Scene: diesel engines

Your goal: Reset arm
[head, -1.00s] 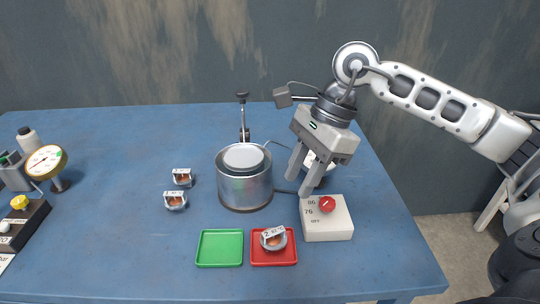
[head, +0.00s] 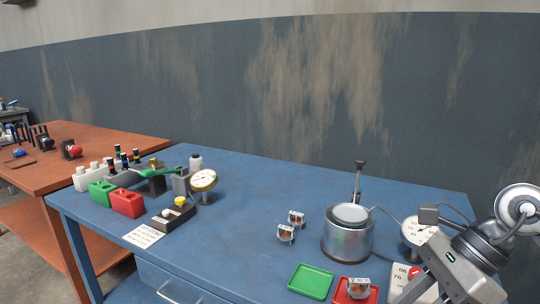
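My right gripper (head: 420,292) comes in at the lower right of the head view, beside the white control box (head: 401,277) with the red knob. Its fingertips are at or past the bottom edge, so I cannot tell its opening. My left gripper is not in view. A metal pot (head: 348,236) stands on the blue table (head: 252,215), left of my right gripper and apart from it. A dial gauge (head: 418,232) behind the gripper is partly hidden by it.
A green tray (head: 311,281) and a red tray (head: 343,294) lie in front of the pot; a small part sits on the red tray. Two similar parts (head: 286,234) stand left of the pot. Green and red bins (head: 127,203) and a gauge (head: 204,181) are further left. An orange table (head: 105,146) stands beyond.

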